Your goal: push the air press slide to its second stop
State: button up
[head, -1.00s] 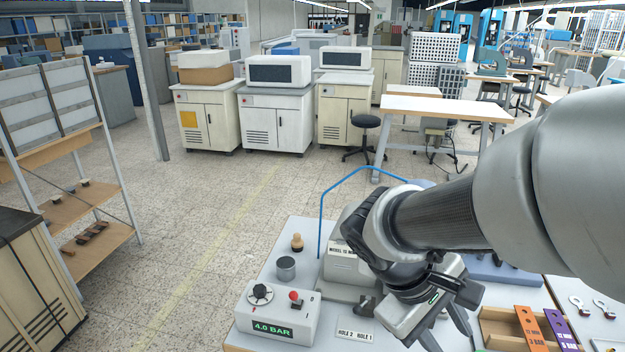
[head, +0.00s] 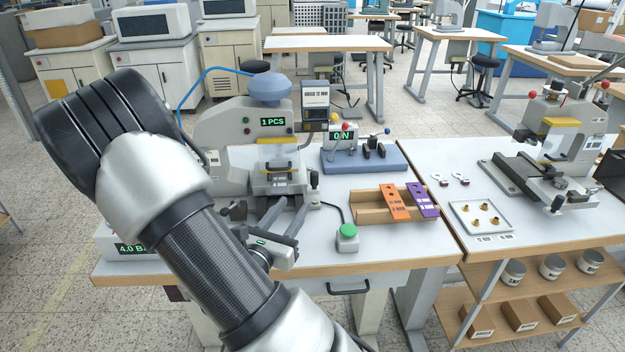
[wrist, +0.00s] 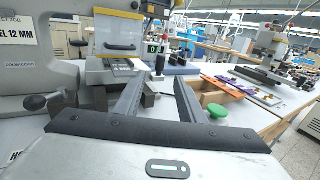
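The air press (head: 225,135) is a grey machine with a blue-grey dome, a "1 PCS" display and a clear guard with a yellow edge. Its slide (head: 272,183), a light metal block with a label, sits low under the guard at the front. A dark upright knob (head: 314,180) stands at the slide's right. My gripper (head: 293,203) is in front of the slide, fingers apart and pointing toward the press. In the wrist view the fingers (wrist: 160,85) are spread with nothing held, and the dark knob (wrist: 160,64) shows beyond and between their tips. Contact cannot be told.
A green button (head: 347,231) on a grey box stands right of my gripper. Beyond it are a wooden tray (head: 365,213) with orange and purple gauges and a blue fixture (head: 365,160). A second press (head: 555,150) stands on the right table.

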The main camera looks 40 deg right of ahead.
aim_at(313, 179)
jog(key=b+x, duration=0.1)
jog(key=x, duration=1.3)
jog(key=shift+d, duration=0.3)
grip_shut()
